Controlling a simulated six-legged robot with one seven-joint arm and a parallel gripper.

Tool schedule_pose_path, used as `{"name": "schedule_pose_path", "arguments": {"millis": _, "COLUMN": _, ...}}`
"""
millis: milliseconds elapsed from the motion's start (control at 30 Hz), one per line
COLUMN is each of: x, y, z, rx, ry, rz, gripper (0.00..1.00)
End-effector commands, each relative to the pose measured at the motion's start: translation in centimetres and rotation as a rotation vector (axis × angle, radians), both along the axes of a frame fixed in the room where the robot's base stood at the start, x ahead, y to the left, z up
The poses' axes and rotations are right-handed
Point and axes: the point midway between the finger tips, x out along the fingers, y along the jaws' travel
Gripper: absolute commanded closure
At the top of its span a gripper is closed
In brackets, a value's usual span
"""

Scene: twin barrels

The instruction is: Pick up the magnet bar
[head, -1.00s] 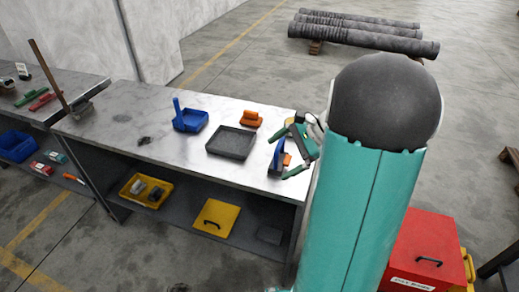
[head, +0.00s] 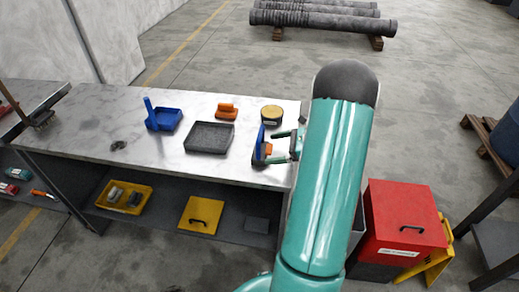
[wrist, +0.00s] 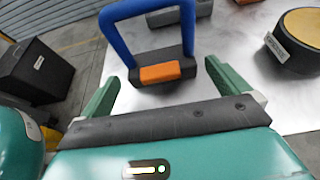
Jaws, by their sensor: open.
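The magnet bar appears to be the dark bar (wrist: 148,78) with a tall blue loop handle and an orange block on its near side. It stands near the right end of the bench, where the head view shows its blue handle (head: 260,142). My gripper (head: 277,147) is open at the bench's right end, just right of the bar. In the wrist view my gripper (wrist: 161,72) has its fingers spread to either side, with the bar ahead between them. Nothing is held. In the head view my arm hides part of the bench end.
The tin also shows in the wrist view (wrist: 284,58). A red box (head: 402,210) stands on the right.

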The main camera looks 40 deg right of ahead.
Motion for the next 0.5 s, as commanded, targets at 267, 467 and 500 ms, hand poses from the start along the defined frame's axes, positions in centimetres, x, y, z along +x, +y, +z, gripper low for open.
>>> {"name": "schedule_pose_path", "arguments": {"millis": 267, "x": 1.9, "y": 1.6, "z": -0.8, "rx": 0.001, "ry": 0.001, "rz": 0.004, "gripper": 0.0}}
{"name": "schedule_pose_path", "arguments": {"millis": 467, "x": 4.1, "y": 3.2, "z": -1.9, "rx": -0.001, "ry": 0.0, "rz": 0.001, "gripper": 0.0}}
{"name": "schedule_pose_path", "arguments": {"millis": 500, "x": 4.4, "y": 3.4, "z": -2.0, "rx": -0.002, "ry": 0.0, "rz": -0.001, "gripper": 0.0}}
